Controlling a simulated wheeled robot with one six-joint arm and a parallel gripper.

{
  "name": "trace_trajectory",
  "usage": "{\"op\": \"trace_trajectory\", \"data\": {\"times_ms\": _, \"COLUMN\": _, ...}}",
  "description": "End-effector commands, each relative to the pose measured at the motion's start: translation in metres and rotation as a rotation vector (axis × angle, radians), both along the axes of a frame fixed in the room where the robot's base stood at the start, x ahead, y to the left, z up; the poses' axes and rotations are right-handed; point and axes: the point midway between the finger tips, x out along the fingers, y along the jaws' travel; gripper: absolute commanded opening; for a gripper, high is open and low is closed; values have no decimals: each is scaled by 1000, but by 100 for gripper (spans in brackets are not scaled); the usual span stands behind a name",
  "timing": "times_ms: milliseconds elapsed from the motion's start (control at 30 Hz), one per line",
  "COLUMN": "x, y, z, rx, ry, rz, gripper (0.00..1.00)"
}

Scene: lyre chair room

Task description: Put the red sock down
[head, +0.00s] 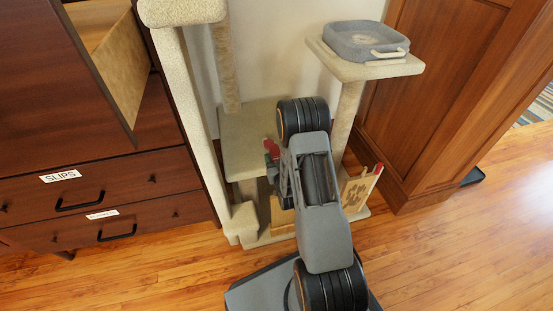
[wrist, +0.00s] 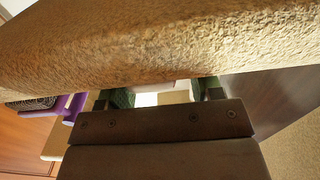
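A small red thing (head: 271,147), which looks like the red sock, shows at the edge of the middle carpeted shelf (head: 243,128) of the cat tree, close to my gripper. My gripper (head: 271,162) is largely hidden behind my arm in the head view. In the wrist view its two green fingers (wrist: 166,94) stand well apart, with a pale surface seen between them. No red sock shows between them there. A rough beige carpeted part (wrist: 160,45) crosses in front of the wrist camera and hides the fingertips.
A grey litter-tray-like basin (head: 367,41) stands on the upper right platform. A dresser labelled SLIPS (head: 60,176) has an open drawer (head: 122,65) at left. A wooden cabinet (head: 440,85) stands at right. A purple object (wrist: 72,106) shows in the wrist view.

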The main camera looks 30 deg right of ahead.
Motion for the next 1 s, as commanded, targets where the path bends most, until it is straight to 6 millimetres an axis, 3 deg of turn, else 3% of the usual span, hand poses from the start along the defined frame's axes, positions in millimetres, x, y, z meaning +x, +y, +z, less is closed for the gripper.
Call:
{"op": "trace_trajectory", "data": {"times_ms": 233, "x": 0, "y": 0, "z": 0, "rx": 0, "ry": 0, "rz": 0, "gripper": 82}}
{"op": "trace_trajectory", "data": {"times_ms": 567, "x": 0, "y": 0, "z": 7, "rx": 0, "ry": 0, "rz": 0, "gripper": 82}}
{"op": "trace_trajectory", "data": {"times_ms": 1000, "x": -79, "y": 15, "z": 3, "rx": 2, "ry": 6, "rz": -1, "gripper": 82}}
